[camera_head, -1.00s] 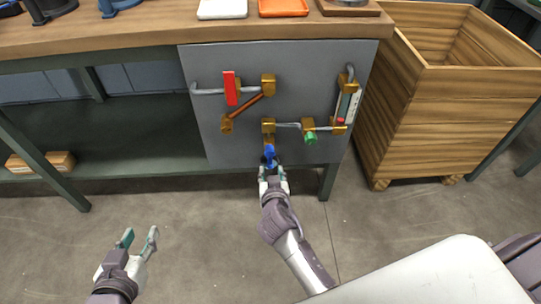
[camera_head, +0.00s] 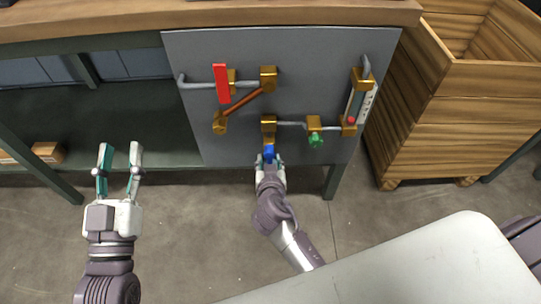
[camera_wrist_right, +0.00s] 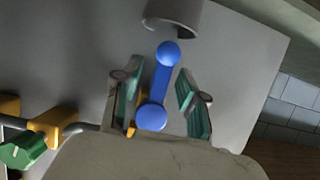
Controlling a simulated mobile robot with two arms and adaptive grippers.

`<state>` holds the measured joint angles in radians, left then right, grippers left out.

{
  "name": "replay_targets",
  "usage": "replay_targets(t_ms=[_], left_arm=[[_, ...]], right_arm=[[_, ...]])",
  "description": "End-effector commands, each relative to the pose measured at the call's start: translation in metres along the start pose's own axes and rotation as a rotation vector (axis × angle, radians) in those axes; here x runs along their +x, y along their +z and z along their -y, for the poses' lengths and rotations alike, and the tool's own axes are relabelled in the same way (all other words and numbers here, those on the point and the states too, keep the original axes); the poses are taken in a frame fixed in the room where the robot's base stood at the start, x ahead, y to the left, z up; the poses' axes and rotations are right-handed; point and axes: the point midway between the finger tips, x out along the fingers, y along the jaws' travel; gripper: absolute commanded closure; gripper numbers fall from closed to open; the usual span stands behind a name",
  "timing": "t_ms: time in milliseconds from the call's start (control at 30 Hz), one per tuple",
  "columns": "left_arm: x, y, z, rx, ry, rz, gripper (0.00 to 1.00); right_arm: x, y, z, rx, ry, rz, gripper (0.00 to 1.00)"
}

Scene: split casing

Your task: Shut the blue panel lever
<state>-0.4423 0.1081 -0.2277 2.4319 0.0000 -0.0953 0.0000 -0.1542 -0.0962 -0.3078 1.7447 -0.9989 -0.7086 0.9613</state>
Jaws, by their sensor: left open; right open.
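The blue lever (camera_head: 268,153) is at the lower middle of the grey panel (camera_head: 210,60), below a brass fitting (camera_head: 268,126). In the right wrist view the blue lever (camera_wrist_right: 162,85) is a short bar with a round knob at each end. My right gripper (camera_head: 270,161) is at the lever; the wrist view shows its two fingers (camera_wrist_right: 158,100) open, one on each side of the bar, with gaps between. My left gripper (camera_head: 119,150) is open and empty, over the floor in front of the shelf, away from the panel.
A red lever (camera_head: 221,84), a copper-coloured link (camera_head: 243,102) and a green knob (camera_head: 316,141) are on the panel. A gauge (camera_head: 359,106) is at its right. A wooden crate (camera_head: 470,117) stands to the right. The floor at lower left is clear.

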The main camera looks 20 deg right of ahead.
Motion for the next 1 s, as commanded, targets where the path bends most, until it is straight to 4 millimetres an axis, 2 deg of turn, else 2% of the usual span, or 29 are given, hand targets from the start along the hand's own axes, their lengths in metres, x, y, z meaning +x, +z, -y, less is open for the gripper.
replay_targets(t_ms=[300,367,567,1000], left_arm=[[0.0002,-0.0034,-0.0005,-0.001,0.001,-0.019,0.59],[0.0002,-0.0033,-0.0005,-0.001,0.001,-0.018,0.59],[0.0002,-0.0031,-0.0004,-0.001,0.001,-0.018,0.59],[0.0005,-0.0025,-0.0003,-0.001,0.000,-0.011,0.59]], right_arm=[[-0.0005,0.0009,0.0003,0.001,0.001,0.001,0.58],[-0.0005,0.0009,0.0003,0.001,0.001,0.001,0.67],[-0.0004,0.0009,0.0003,0.001,0.001,0.001,1.00],[0.0001,0.0004,-0.0020,-0.005,0.003,0.001,1.00]])
